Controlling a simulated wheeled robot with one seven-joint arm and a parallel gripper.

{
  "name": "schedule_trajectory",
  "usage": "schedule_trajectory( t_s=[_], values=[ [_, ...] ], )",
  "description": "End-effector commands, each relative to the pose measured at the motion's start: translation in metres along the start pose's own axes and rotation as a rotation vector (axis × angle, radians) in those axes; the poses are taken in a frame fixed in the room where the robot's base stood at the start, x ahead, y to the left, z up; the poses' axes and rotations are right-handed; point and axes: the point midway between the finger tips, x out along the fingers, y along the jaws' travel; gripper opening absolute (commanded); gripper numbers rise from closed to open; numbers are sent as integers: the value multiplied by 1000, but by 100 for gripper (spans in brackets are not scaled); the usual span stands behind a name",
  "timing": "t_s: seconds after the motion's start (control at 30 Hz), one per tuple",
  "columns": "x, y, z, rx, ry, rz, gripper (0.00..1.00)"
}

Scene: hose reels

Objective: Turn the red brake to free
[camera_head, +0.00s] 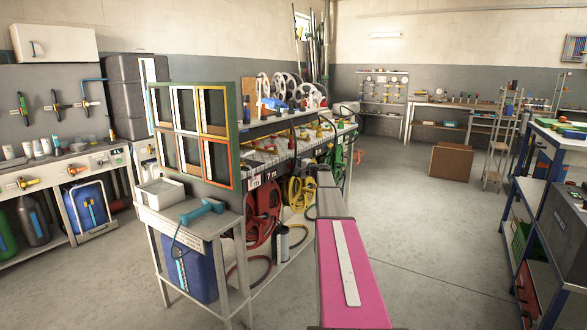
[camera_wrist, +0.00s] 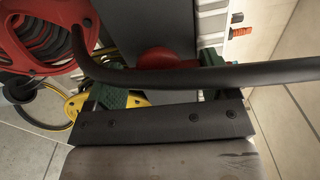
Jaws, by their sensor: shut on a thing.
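The red hose reel (camera_head: 262,222) hangs under the bench in the head view, left of my arm. In the wrist view a large red reel (camera_wrist: 30,40) fills the upper left. A small rounded red part, which looks like the red brake (camera_wrist: 156,58), shows at the centre, partly behind a dark hose. My gripper (camera_wrist: 160,80) is at this red part and appears shut on it; the hose and my wrist hide most of the contact. The brake's setting cannot be read. In the head view my gripper is mostly hidden by my own arm.
A yellow reel (camera_head: 300,192) and a green reel (camera_head: 338,157) hang further along the bench. A dark hose (camera_wrist: 220,75) crosses close before the wrist camera. A small table (camera_head: 200,222) stands nearer on the left. The floor to the right (camera_head: 430,240) is clear.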

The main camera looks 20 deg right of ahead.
Motion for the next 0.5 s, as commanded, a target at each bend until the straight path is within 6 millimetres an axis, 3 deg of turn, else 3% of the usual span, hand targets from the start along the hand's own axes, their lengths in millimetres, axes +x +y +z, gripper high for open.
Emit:
schedule_trajectory(
  t_s=[0.5],
  values=[
    [-1,1,1,-76,0,2,55]
  ],
)
